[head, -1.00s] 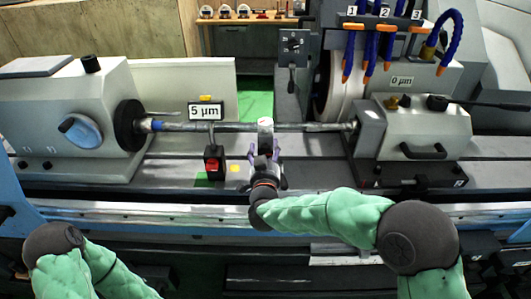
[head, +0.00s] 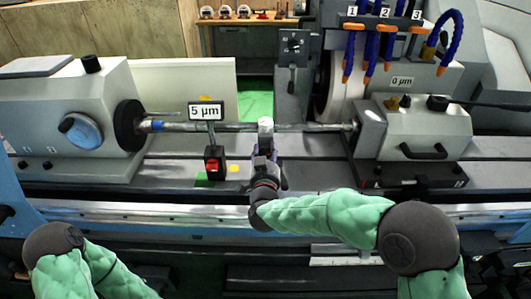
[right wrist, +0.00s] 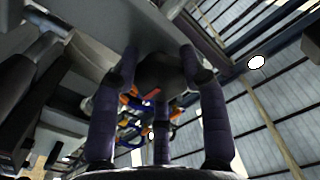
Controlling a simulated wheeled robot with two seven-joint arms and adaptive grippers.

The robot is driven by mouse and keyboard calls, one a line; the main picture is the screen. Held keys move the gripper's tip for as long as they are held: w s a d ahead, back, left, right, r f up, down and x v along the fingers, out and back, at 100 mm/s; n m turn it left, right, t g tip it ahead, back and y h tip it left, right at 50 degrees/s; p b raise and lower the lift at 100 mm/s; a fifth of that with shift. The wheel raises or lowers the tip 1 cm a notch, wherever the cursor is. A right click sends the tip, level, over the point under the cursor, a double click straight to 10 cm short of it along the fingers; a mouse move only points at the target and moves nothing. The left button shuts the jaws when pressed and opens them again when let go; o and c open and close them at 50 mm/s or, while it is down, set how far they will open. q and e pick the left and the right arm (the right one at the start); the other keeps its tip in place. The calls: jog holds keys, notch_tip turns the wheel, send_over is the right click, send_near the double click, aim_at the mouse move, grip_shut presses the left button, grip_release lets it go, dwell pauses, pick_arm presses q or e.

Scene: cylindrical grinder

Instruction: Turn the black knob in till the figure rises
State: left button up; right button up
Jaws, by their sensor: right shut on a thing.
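In the right wrist view the black knob (right wrist: 163,75) is a dark round shape under a pale grey block, between the fingers of my right gripper (right wrist: 161,56). The right gripper is shut on it. In the head view my right gripper (head: 265,149) is at the front of a small grey-white support (head: 265,125) by the long shaft (head: 235,127); the knob is hidden there. A sign on a stand reads 5 µm (head: 206,111). A panel at the right reads 0 µm (head: 402,82). My left gripper is out of view; only part of its arm shows at lower left.
The shaft runs between the left headstock (head: 70,110) and the right tailstock (head: 420,135). The grinding wheel (head: 340,90) and blue hoses (head: 371,55) are behind, to the right.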

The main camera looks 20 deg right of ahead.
jog(key=shift+w+d+r+m, duration=0.1)
jog(key=shift+r+m, duration=0.2)
jog(key=m+b, duration=0.3)
jog(key=b, duration=0.1)
jog(key=shift+d+m, duration=0.1)
jog(key=shift+m, duration=0.2)
jog(key=shift+r+m+b, duration=0.15)
jog(key=shift+m+b, duration=0.85)
jog(key=shift+m, duration=0.3)
jog(key=o, duration=1.2)
jog(key=shift+c, duration=0.2)
jog(key=shift+d, duration=0.1)
jog(key=shift+f, duration=0.25)
jog(key=v, duration=1.2)
